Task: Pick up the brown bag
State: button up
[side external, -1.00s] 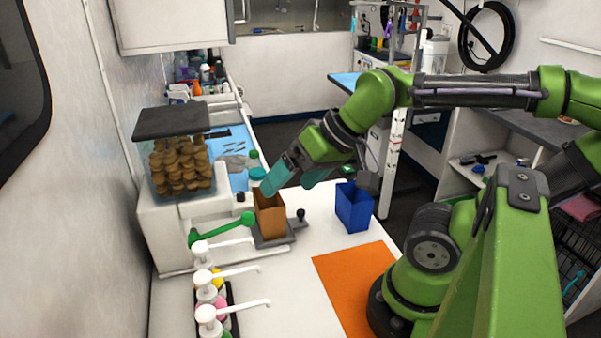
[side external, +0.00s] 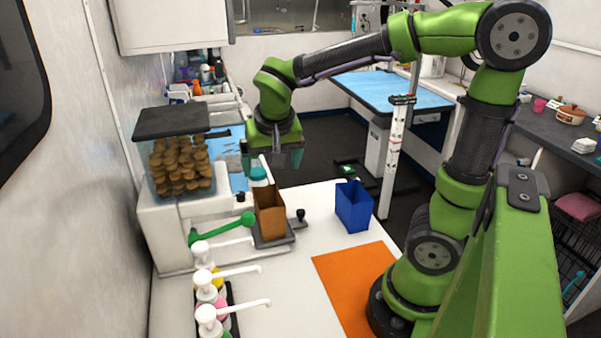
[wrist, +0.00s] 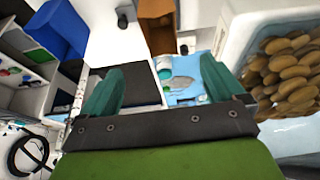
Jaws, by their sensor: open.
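The brown bag (side external: 270,216) stands upright and open-topped on a dark base plate under the dispenser, on the white counter. In the wrist view the brown bag (wrist: 157,27) shows at the top middle, partly cut off by the frame edge. My gripper (side external: 272,165) is above and slightly behind the bag, apart from it. Its two teal fingers are spread, and in the wrist view the gripper (wrist: 160,88) has nothing between its fingers.
A treat dispenser (side external: 180,166) with a green lever (side external: 222,229) stands left of the bag. A blue bag (side external: 354,206) stands to the right, near an orange mat (side external: 352,284). Pump bottles (side external: 212,312) line the front left. The counter between bag and mat is clear.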

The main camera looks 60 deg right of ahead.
send_near(268, 204)
jog(key=f, duration=0.6)
jog(key=shift+w+a, duration=0.2)
jog(key=shift+w, duration=0.05)
jog(key=shift+c, duration=0.2)
